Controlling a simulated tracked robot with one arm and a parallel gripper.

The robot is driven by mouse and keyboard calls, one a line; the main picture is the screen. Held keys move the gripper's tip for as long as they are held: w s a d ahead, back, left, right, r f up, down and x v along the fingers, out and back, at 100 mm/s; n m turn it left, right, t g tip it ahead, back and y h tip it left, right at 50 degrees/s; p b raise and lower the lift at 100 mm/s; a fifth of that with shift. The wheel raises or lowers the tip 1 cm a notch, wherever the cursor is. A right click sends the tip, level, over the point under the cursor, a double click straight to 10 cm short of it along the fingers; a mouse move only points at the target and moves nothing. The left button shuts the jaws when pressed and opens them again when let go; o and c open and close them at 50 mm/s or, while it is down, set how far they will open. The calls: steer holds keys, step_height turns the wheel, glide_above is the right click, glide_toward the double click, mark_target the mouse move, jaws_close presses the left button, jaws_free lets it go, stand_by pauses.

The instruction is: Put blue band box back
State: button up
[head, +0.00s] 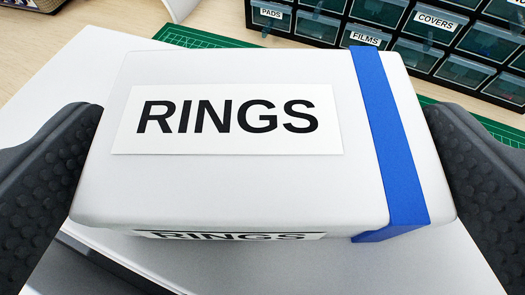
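The blue band box (235,190) is a white box with a blue band (390,140) around its right part. A label reading RINGS is on its top, and another RINGS label shows on its near side. It fills the middle of the head view. My gripper (268,165) has one dark padded finger at each end of the box. Both fingers press against the ends, so it is shut on the box. The box hides much of what lies under it.
A white surface (60,95) lies beneath and to the left of the box. A dark drawer cabinet (400,45) with labels PADS, FILMS and COVERS stands at the back right. A green cutting mat (190,37) lies behind the box on the wooden bench (105,22).

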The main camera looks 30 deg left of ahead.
steer(key=shift+s+r, duration=0.1)
steer(key=shift+r, duration=0.05)
steer(key=v, duration=1.2)
steer(key=w+d+r+m+t+h, duration=0.15)
steer(key=w+d+r, duration=0.25)
steer(key=d+r, duration=0.65)
steer(key=w+d+r+m+h, duration=0.15)
steer(key=w+d+r, duration=0.35)
steer(key=d+r, duration=0.5)
steer(key=s+d+r+m+t+h, duration=0.1)
steer(key=s+d+r, duration=0.2)
steer(key=d+r, duration=0.5)
steer(key=s+d+r+m+t+h, duration=0.1)
steer(key=s+d+r, duration=0.3)
steer(key=d+r, duration=0.5)
steer(key=d+h, duration=0.1)
steer(key=d, duration=0.1)
steer(key=shift+d+m, duration=0.4)
